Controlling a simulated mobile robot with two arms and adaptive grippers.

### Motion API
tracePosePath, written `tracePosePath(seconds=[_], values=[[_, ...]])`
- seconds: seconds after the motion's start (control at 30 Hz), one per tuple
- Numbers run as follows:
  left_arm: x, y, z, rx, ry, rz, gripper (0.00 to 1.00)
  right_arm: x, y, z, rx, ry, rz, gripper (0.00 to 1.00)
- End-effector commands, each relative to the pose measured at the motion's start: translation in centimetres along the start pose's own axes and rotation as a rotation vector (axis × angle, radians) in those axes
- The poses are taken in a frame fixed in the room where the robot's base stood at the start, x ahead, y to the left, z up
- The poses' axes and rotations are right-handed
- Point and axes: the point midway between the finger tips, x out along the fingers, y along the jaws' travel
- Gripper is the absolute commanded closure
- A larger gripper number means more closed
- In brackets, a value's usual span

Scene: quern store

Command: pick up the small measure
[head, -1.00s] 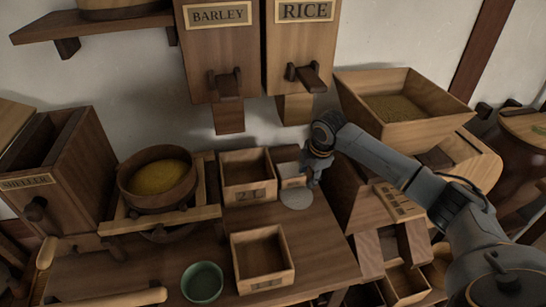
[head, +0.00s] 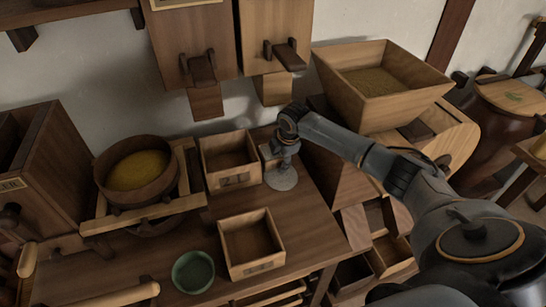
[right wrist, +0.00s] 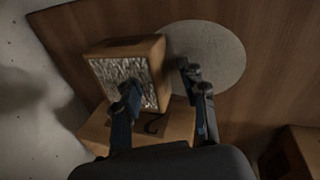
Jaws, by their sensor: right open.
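My right gripper (head: 282,164) points down over the back right of the bench, right of the open box marked 2 L (head: 231,163). In the right wrist view the gripper (right wrist: 161,88) is open. One finger overlaps a small wooden block (right wrist: 98,64) with a crinkled silvery face; the other is right of it. Contact cannot be told. In the head view the gripper mostly hides this block. A second open box (head: 251,243), its label unreadable, stands in front. I cannot tell for sure which of these is the small measure. My left gripper is out of view.
A flat grey disc (head: 281,178) lies beside the block. A green bowl (head: 193,272) stands at the front and a round tub of yellow grain (head: 137,172) at the left. A wooden hopper (head: 375,84) rises to the right. Dispenser chutes (head: 206,104) hang above the back.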

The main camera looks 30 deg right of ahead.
Motion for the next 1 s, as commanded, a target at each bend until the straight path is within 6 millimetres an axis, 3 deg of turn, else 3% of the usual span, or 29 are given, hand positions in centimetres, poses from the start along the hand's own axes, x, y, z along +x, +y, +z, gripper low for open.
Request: tracePosePath(seconds=[0.1,0.3,0.33,0.77,1.0], values=[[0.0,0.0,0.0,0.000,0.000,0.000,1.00,0.0,0.0,0.0,0.000,0.000,0.000,0.58],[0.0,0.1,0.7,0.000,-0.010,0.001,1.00,-0.1,0.0,0.0,0.000,0.000,0.000,0.98],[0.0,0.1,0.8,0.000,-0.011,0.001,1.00,-0.1,0.0,0.0,0.000,0.000,0.000,1.00],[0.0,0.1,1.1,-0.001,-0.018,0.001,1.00,-0.2,0.0,0.0,0.001,0.000,0.001,1.00],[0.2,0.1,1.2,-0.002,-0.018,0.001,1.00,-2.3,0.4,0.0,0.000,0.001,0.005,1.00]])
